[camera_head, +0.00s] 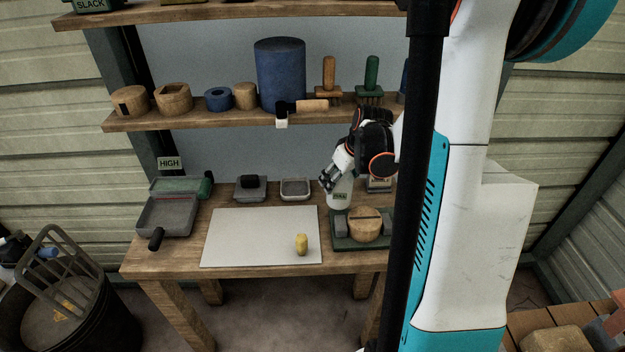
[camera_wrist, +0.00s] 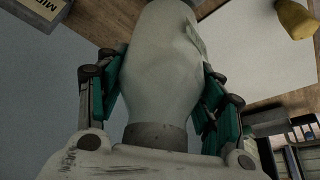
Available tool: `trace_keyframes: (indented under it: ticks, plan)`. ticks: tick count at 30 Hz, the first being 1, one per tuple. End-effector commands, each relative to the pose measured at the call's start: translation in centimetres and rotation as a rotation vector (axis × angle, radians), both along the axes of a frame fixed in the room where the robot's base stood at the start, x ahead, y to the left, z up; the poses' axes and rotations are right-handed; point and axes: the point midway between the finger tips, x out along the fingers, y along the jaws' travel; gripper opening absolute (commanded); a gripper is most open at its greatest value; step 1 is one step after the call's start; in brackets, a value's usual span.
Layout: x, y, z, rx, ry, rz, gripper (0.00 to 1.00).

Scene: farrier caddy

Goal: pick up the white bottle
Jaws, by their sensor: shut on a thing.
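The white bottle (camera_head: 340,193) is at the back right of the wooden workbench, with a small label on its front. My gripper (camera_head: 328,181) is at its upper part in the head view. In the wrist view the bottle (camera_wrist: 162,65) fills the middle, between the two teal-padded fingers of my gripper (camera_wrist: 162,90). The fingers are shut on the bottle from both sides. The bottle's base is partly hidden behind the green tray in the head view, so I cannot tell whether it touches the bench.
A green tray (camera_head: 345,243) with a round wooden block (camera_head: 366,224) stands close in front of the bottle. A yellow object (camera_head: 301,244) stands on the white mat (camera_head: 245,235). A small grey dish (camera_head: 295,189) is to the left. A loaded shelf (camera_head: 200,118) hangs above.

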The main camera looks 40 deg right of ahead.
Motion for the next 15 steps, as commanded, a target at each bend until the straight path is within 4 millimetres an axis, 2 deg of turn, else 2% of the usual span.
trace_keyframes:
  ticks: [3,15]
  plan:
    - [-1.4,-2.1,0.0,0.001,0.0,-0.005,0.18]
    - [-5.4,-8.0,0.0,0.001,0.001,-0.004,0.18]
